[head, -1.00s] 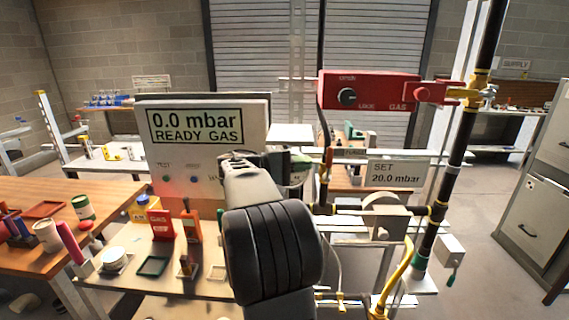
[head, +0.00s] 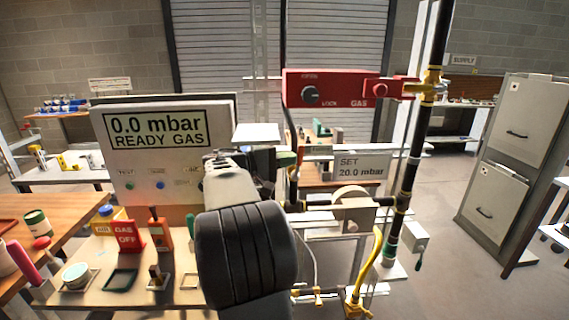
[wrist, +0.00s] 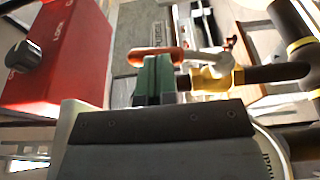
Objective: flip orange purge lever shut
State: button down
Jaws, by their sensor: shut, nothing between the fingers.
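The orange purge lever (head: 298,162) stands about upright by the thin pipe, right of my gripper (head: 287,159) in the head view. In the wrist view the orange lever (wrist: 160,55) lies across the picture just beyond my gripper's green fingertips (wrist: 154,80). It leads toward a brass valve (wrist: 212,79) on a dark pipe. The fingertips are together and empty, very close to the lever; I cannot tell whether they touch it. My arm hides part of the panel's lower right in the head view.
A red gas box (head: 335,89) with a black knob hangs above right. A grey panel (head: 160,150) reads "0.0 mbar READY GAS". A "SET 20.0 mbar" sign (head: 362,168) and a black riser pipe (head: 425,120) stand right. Small items crowd the bench at left.

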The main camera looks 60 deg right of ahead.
jog(key=b+v, duration=0.1)
jog(key=v, duration=1.3)
jog(key=shift+d, duration=0.1)
jog(key=s+a+f+n+t+y, duration=0.2)
jog(key=a+f+n+t+y, duration=0.2)
jog(key=a+f+t+y, duration=0.3)
jog(key=s+a+f+n+t+y, duration=0.3)
jog(key=a+f+t+y, duration=0.4)
jog(key=a+f, duration=0.9)
jog(key=a+n, duration=0.1)
jog(key=a, duration=0.5)
jog(key=shift+s+f+t, duration=0.15)
jog(key=shift+f+t, duration=0.05)
jog(key=shift+t, duration=0.2)
